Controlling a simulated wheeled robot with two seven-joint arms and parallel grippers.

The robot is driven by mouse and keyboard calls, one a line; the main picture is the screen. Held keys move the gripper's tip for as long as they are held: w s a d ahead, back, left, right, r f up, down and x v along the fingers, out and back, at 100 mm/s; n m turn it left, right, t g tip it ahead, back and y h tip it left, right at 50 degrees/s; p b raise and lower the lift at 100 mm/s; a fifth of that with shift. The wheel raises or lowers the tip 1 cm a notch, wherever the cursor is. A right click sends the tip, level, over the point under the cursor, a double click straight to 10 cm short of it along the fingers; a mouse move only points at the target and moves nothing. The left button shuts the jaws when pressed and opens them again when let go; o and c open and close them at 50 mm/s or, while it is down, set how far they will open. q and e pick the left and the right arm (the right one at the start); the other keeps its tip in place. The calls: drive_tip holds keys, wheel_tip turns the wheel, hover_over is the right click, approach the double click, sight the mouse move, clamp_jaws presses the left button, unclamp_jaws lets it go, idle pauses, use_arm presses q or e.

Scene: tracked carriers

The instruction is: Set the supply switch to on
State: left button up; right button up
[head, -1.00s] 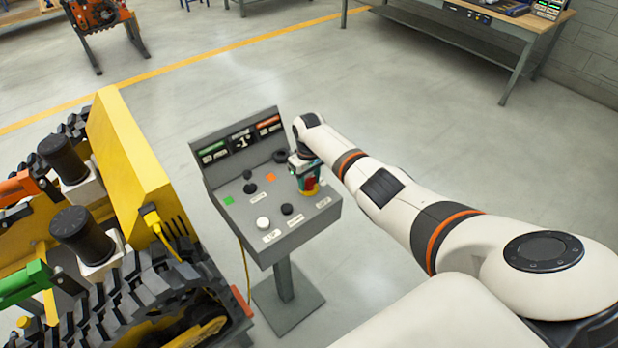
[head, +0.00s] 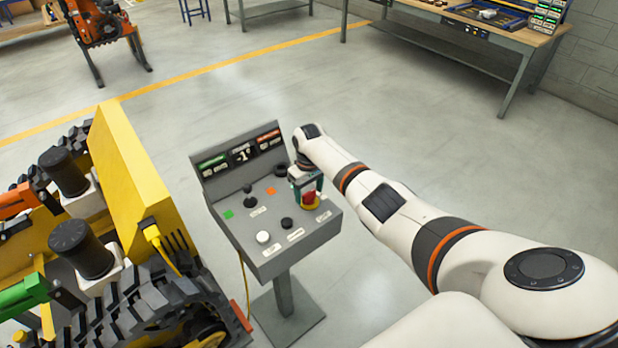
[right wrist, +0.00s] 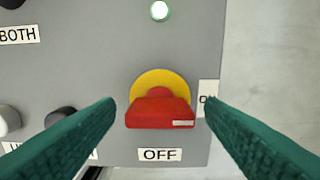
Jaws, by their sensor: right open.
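The supply switch is a red handle on a yellow disc, at the right part of the grey console in the head view (head: 310,200). In the right wrist view the red handle (right wrist: 158,112) lies crosswise, its white mark at the right end, on the side of the partly hidden ON label (right wrist: 207,99). The OFF label (right wrist: 160,154) is below it. My right gripper (right wrist: 160,103) is open, with one teal finger on each side of the handle and gaps between. It also shows over the console in the head view (head: 307,188). My left gripper is not in view.
The console (head: 285,245) also carries a black joystick (head: 249,195), a white button (head: 263,237) and a black knob (head: 287,223). A lit lamp (right wrist: 160,11) is above the switch. A yellow tracked carrier (head: 135,175) stands close on the left. Floor to the right is clear.

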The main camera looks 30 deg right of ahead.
sight(309, 192)
wheel_tip(309, 192, up, 11)
drive_tip(key=b, duration=0.2)
idle(0.6)
